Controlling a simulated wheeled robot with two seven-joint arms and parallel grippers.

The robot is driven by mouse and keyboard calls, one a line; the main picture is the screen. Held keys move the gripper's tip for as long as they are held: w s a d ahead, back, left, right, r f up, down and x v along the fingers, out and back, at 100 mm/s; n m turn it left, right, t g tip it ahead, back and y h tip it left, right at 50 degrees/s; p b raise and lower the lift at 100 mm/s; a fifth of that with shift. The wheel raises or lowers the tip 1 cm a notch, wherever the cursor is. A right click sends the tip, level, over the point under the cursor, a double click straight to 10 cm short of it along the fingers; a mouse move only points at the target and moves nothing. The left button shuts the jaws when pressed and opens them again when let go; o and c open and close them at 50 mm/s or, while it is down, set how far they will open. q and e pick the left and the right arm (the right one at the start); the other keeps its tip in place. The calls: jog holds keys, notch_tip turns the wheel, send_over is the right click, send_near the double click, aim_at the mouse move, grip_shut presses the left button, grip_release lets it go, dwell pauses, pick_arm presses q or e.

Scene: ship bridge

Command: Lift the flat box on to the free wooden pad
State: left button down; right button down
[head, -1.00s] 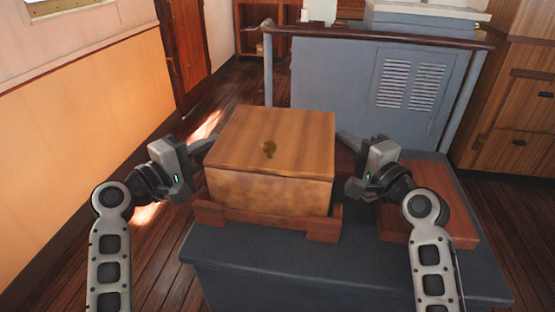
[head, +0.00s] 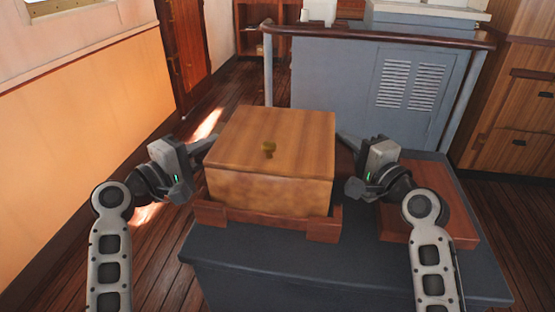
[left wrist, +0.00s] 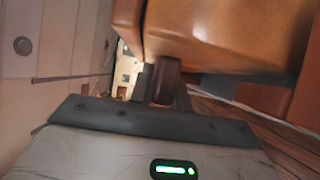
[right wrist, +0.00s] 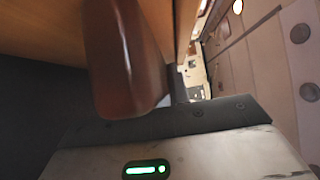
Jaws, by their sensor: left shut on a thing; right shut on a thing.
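The flat wooden box (head: 265,192), with a brass knob on its lid, sits level in a low wooden cradle (head: 268,219) on the dark grey stand. My left gripper (head: 207,144) is at the box's left side, shut on a dark brown side handle (left wrist: 165,82). My right gripper (head: 346,142) is at the right side, shut on the other brown handle (right wrist: 122,60). The box's side also shows in the left wrist view (left wrist: 235,30). The fingertips are partly hidden. The free wooden pad (head: 455,220) lies to the right, partly behind my right arm.
The grey stand top (head: 330,265) is bare in front of the cradle. A blue-grey cabinet with a railing (head: 375,37) stands behind. Wooden drawers (head: 525,100) are at the far right and a panelled wall (head: 80,140) at the left.

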pick_arm(q)
jog(key=shift+a+f, duration=0.1)
